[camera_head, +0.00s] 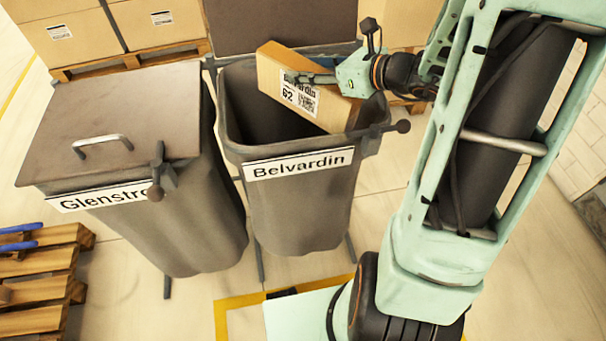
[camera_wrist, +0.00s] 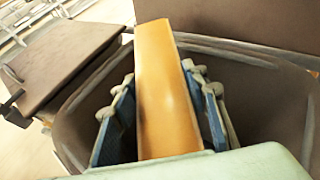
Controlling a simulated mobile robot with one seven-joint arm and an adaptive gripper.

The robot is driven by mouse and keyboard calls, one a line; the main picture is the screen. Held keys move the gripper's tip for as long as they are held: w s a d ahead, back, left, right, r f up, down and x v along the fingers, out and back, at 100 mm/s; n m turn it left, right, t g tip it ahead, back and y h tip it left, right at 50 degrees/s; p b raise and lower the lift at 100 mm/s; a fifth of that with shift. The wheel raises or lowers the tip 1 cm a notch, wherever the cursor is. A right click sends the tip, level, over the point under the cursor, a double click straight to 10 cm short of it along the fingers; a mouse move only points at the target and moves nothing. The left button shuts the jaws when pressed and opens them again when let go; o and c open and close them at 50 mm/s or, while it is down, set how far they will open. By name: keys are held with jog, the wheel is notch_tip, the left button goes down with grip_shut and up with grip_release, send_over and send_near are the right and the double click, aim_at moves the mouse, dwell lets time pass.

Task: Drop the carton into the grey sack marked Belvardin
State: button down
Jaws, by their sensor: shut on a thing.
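The brown carton (camera_head: 281,80) has a white label that reads Belvardin and 62. My gripper (camera_head: 318,79) is shut on it and holds it tilted over the mouth of the grey Belvardin sack (camera_head: 300,205). The sack's lid (camera_head: 281,24) stands open at the back. The carton's lower right end looks level with the sack's rim; I cannot tell how far inside it reaches. In the wrist view the carton (camera_wrist: 165,90) sits between both fingers (camera_wrist: 165,115), with the sack's dark inside (camera_wrist: 260,100) around it.
A second grey sack marked Glenstro (camera_head: 190,215), its lid (camera_head: 125,115) shut, stands just left. Stacked cartons (camera_head: 75,40) on a pallet are behind. A wooden pallet (camera_head: 40,290) lies at the lower left. Yellow floor marking (camera_head: 240,300) is in front.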

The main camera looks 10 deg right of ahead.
jog(key=shift+r, duration=0.1)
jog(key=c, duration=1)
grip_release()
jog(key=shift+c, duration=0.2)
jog(key=v, duration=1.2)
